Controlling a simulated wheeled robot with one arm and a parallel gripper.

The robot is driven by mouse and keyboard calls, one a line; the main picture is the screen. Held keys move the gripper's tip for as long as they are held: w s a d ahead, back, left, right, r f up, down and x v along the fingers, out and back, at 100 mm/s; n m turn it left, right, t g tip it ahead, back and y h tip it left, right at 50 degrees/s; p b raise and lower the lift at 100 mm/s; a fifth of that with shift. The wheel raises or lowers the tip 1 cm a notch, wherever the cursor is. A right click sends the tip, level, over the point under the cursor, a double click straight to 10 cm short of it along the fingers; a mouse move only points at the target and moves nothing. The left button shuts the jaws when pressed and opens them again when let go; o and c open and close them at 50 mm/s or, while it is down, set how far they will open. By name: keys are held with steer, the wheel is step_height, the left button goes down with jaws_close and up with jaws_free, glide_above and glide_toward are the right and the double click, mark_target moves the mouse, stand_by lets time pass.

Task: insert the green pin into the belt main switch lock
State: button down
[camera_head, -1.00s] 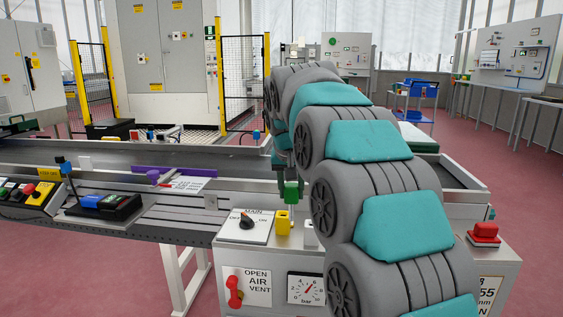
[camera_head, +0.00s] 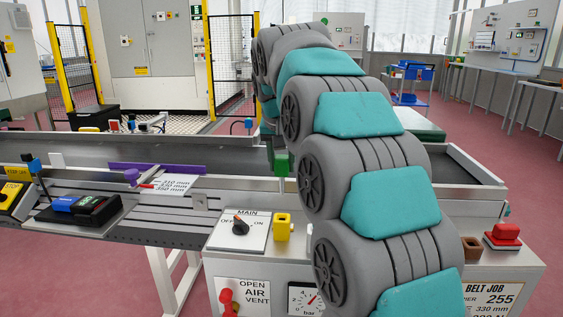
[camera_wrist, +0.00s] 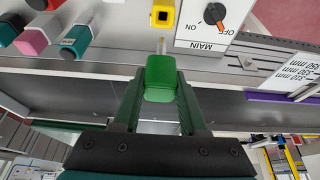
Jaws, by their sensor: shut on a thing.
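The green pin (camera_wrist: 161,78) is between the fingers of my gripper (camera_wrist: 160,92) in the wrist view, its pale thin shaft pointing at the yellow lock (camera_wrist: 164,13). A small gap shows between shaft tip and lock in that picture. In the head view the yellow lock (camera_head: 283,228) stands on the console beside the MAIN switch (camera_head: 239,226). The green pin's block (camera_head: 281,163) shows above and behind the lock, apart from it. My arm hides most of my gripper there. The switch knob (camera_wrist: 215,13) also shows in the wrist view, toward OFF.
A conveyor (camera_head: 120,147) with metal rails runs behind the console. A red block (camera_head: 506,233) and a brown holder (camera_head: 471,246) stand at the console's right. Several coloured blocks, one of them pink (camera_wrist: 31,40), show at the wrist view's upper left.

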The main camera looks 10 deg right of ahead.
mark_target(281, 185)
steer(key=shift+f+b, duration=1.6)
steer(key=shift+f, duration=1.3)
steer(key=shift+f, duration=0.15)
steer(key=shift+f, duration=0.35)
steer(key=shift+f+b, duration=1.35)
steer(key=shift+f, duration=1.05)
steer(key=shift+f, duration=0.3)
steer(key=shift+f, duration=0.15)
steer(key=shift+c, duration=1.8)
jaws_free()
